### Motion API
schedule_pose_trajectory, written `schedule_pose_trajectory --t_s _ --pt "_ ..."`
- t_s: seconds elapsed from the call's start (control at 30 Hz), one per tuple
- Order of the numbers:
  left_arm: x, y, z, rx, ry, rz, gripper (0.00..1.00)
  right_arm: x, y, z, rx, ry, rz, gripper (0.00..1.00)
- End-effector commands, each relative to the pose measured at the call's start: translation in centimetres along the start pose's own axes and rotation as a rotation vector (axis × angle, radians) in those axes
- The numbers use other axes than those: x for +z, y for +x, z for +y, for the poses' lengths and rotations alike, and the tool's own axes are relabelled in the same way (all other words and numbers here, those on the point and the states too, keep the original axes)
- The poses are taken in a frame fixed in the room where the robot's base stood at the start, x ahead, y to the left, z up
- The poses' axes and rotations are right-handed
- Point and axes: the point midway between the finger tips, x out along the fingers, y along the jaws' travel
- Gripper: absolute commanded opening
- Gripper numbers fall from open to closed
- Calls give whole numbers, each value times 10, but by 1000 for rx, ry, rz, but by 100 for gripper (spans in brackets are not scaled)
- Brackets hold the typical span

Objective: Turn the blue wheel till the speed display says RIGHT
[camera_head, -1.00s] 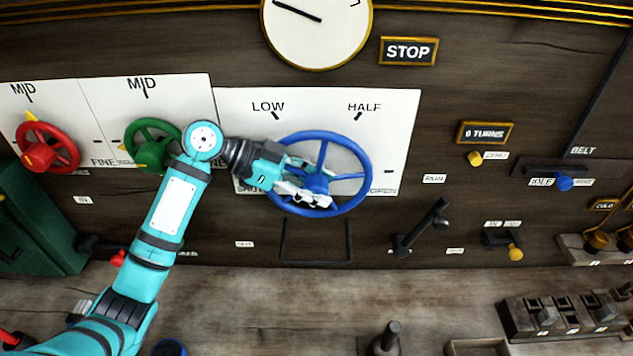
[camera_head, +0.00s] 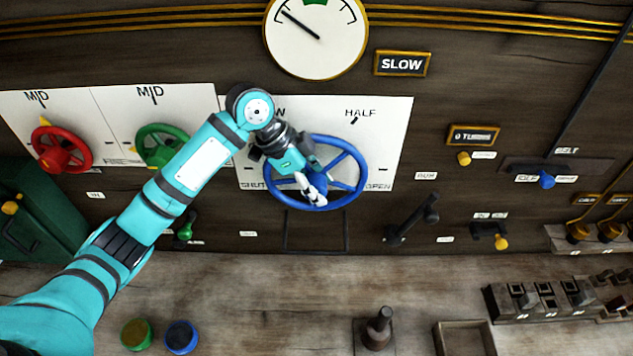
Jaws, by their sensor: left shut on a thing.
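The blue wheel (camera_head: 352,198) is mounted on a white plate (camera_head: 385,135) marked LOW, HALF, SHUT and OPEN. My left gripper (camera_head: 314,190) is shut on the blue wheel near its hub and covers part of its left side. The speed display (camera_head: 402,64) reads SLOW. Above the wheel, the round dial (camera_head: 318,50) has a needle pointing to the upper left, left of a green band at its top. My right gripper is not in view.
A black crank (camera_head: 412,220), a yellow knob (camera_head: 464,158) and a blue knob (camera_head: 547,180) are to the right. Bench space below is partly clear.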

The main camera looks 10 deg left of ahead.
Motion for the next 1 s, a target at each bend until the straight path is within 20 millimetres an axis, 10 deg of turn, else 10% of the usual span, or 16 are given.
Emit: schedule_pose_trajectory --t_s 0.37,0.4,0.47,0.77,1.0 --pt "-1 -1 -1 -3 2 1 7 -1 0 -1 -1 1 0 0" --pt "-1 -1 -1 -3 2 1 45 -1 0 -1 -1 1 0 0" --pt "-1 -1 -1 -3 2 1 50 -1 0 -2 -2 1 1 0" --pt "-1 -3 0 -2 1 -1 50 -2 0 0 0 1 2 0" --pt "0 -41 -2 -6 2 -1 50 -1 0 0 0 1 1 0"
